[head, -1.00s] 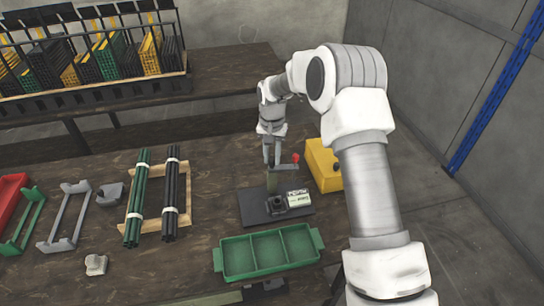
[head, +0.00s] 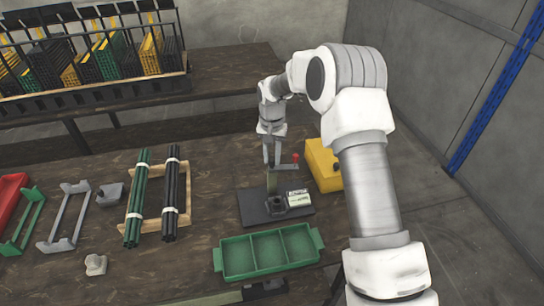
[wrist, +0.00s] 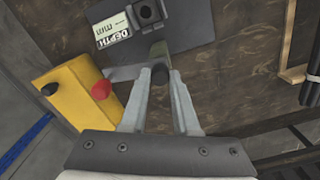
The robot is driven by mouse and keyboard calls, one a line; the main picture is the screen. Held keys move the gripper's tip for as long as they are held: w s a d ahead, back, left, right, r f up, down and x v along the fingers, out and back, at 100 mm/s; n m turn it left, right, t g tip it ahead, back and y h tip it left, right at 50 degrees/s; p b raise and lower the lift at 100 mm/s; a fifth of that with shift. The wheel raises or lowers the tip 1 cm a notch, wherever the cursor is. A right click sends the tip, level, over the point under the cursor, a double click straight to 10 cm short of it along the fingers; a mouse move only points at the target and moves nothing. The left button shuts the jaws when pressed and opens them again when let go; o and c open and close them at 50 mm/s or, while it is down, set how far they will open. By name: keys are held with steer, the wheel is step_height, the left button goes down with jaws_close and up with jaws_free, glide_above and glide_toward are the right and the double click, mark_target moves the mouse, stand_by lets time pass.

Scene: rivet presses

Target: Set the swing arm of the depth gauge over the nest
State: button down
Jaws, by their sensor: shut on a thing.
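The depth gauge stands on a dark base plate (head: 248,210), beside a white label (head: 298,198) that reads DEPTH in the wrist view (wrist: 113,32). The nest is a black block with a round opening (head: 276,205); in the wrist view the opening (wrist: 147,12) is uncovered. A grey-green upright (head: 271,183) rises behind the nest. My gripper (head: 269,165) is above it, fingers pointing down. In the wrist view my gripper (wrist: 160,74) is shut on a dark piece of the swing arm between its fingertips. The arm's exact outline is partly hidden by my fingers. A red knob (head: 295,158) shows right of them.
A yellow box (head: 322,165) stands close right of the gauge. A green three-part tray (head: 222,262) lies in front. Green and black rod bundles (head: 170,195) lie on a wooden rack to the left. Bare table lies between rack and gauge.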

steer(key=shift+m, duration=0.3)
steer(key=m+b, duration=0.1)
steer(key=m, duration=0.1)
steer(key=shift+m, duration=0.3)
steer(key=m, duration=0.4)
steer(key=shift+m+b, duration=0.3)
steer(key=shift+b, duration=0.05)
steer(key=m, duration=0.4)
steer(key=shift+r, duration=0.1)
steer(key=shift+m+p, duration=0.5)
steer(key=shift+m, duration=1.5)
steer(key=c, duration=0.7)
jaws_free()
steer(key=shift+o, duration=0.2)
